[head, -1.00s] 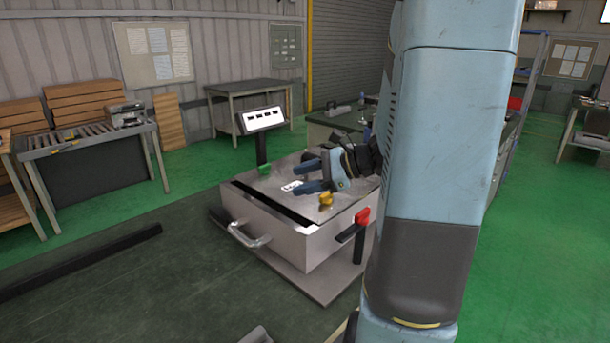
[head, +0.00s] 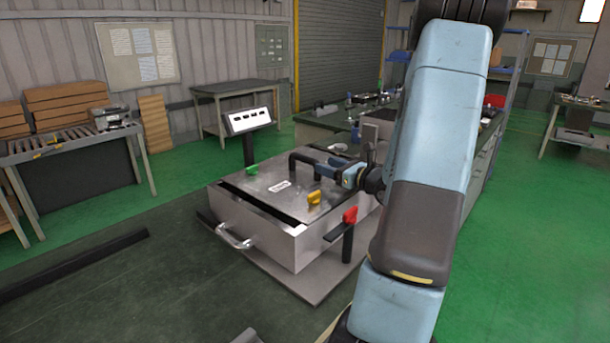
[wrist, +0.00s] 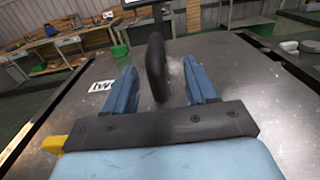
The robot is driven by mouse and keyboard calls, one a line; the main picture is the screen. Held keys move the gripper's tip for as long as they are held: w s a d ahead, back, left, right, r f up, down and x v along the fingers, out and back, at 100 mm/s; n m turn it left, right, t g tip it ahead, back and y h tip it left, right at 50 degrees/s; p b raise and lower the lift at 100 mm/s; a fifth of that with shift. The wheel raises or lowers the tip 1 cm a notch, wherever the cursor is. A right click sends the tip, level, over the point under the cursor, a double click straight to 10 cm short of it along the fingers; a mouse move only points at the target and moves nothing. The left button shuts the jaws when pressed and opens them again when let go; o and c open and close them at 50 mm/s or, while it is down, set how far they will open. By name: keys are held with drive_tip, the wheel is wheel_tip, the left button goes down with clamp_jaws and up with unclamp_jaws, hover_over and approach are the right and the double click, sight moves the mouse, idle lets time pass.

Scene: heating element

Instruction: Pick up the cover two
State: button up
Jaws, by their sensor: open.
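The cover (head: 262,194) is a flat metal plate on top of a metal box, with a small white label and a black arched handle (head: 302,158). In the wrist view the cover (wrist: 230,78) fills the middle, and the handle (wrist: 157,65) stands upright between my blue fingers. My gripper (head: 330,168) is at the right end of the handle in the head view. It is open, with a finger on each side of the handle in the wrist view (wrist: 160,82). A gap shows on both sides, and contact is not visible.
Yellow (head: 314,198), green (head: 252,169) and red (head: 350,215) latches sit around the box. A display on a post (head: 249,121) stands behind it. A curved metal handle (head: 235,238) sticks out in front. A bench with clutter (head: 330,118) is behind.

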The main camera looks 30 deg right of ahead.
sight(308, 159)
drive_tip(key=shift+x, duration=1.5)
drive_tip(key=shift+a+x, duration=0.2)
drive_tip(key=shift+x, duration=1.1)
drive_tip(key=shift+a+x, duration=0.15)
drive_tip(key=shift+x, duration=1.15)
drive_tip(key=shift+s, duration=0.15)
clamp_jaws()
